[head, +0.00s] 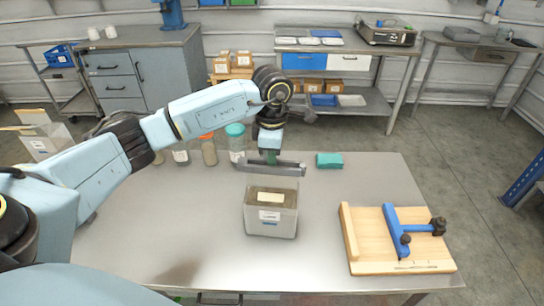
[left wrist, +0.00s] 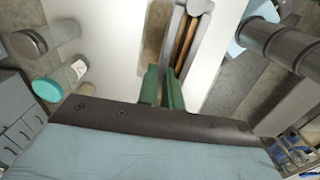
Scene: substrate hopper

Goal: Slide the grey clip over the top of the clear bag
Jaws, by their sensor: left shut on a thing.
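The grey clip (head: 284,168) is a long bar held roughly level above the clear bag. My left gripper (head: 271,157) is shut on the clip near its middle, from above. In the left wrist view the green fingers (left wrist: 164,88) close on the clip (left wrist: 175,38). The clear bag (head: 286,224) stands upright on the table, with brown substrate and a pale label inside or on it. The clip is over the bag's back top edge in the picture; I cannot tell whether they touch. My right gripper is out of view.
A wooden board (head: 375,250) with a blue clamp (head: 396,231) lies at the right of the table (head: 330,215). A teal block (head: 329,160) sits at the back. Lidded jars (head: 236,143) stand back left. The table between bag and board is clear.

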